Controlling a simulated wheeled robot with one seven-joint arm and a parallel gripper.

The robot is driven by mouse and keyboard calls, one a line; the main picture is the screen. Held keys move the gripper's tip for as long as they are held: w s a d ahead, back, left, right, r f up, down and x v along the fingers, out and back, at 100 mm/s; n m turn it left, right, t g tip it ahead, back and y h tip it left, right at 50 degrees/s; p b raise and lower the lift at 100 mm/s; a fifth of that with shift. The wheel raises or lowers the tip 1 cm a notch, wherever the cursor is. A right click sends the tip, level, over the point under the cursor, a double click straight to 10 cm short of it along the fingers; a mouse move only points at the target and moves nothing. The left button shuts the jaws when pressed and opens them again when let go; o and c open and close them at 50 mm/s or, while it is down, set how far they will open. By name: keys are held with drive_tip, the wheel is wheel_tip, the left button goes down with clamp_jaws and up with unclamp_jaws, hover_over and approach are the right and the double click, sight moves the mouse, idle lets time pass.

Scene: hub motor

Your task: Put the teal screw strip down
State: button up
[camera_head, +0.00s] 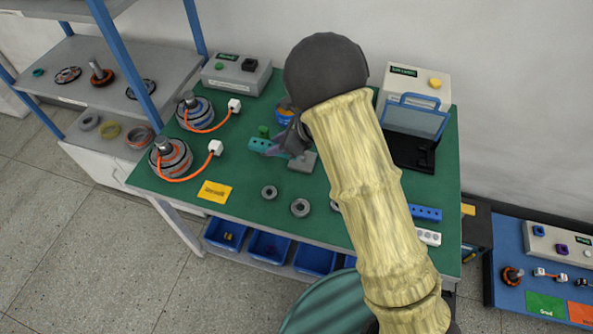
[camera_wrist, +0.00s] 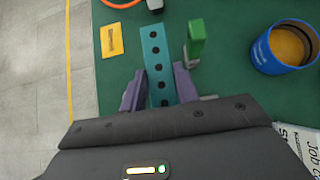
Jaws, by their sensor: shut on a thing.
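The teal screw strip (camera_head: 262,145) is a long bar with a row of dark holes, over the green table left of my arm. In the wrist view the strip (camera_wrist: 154,48) points away from me between my purple-grey fingers. My gripper (camera_wrist: 160,82) is shut on its near part. In the head view my gripper (camera_head: 290,141) is partly hidden by my forearm. I cannot tell whether the strip touches the tabletop.
A yellow label (camera_head: 214,191) and grey rings (camera_head: 300,208) lie nearer the front edge. Two hub motors (camera_head: 171,158) stand left. A blue strip (camera_head: 426,213) lies right.

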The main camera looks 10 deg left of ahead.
sight(269, 170)
drive_tip(key=shift+s+a, duration=0.1)
drive_tip(key=shift+s, duration=0.1)
drive_tip(key=shift+f, duration=0.1)
wheel_tip(269, 170, down, 5)
drive_tip(key=shift+w+p, duration=0.15)
drive_tip(key=shift+p, duration=0.2)
drive_tip(key=shift+s+a+f, duration=0.15)
drive_tip(key=shift+s+f, duration=0.05)
drive_tip(key=shift+f, duration=0.1)
drive_tip(key=shift+w+d, duration=0.1)
drive_tip(key=shift+d, duration=0.1)
wheel_tip(269, 170, down, 3)
drive_tip(key=shift+f+p, duration=0.1)
drive_tip(key=shift+p, duration=0.2)
drive_tip(key=shift+f, duration=0.45)
drive_tip(key=shift+f, duration=0.2)
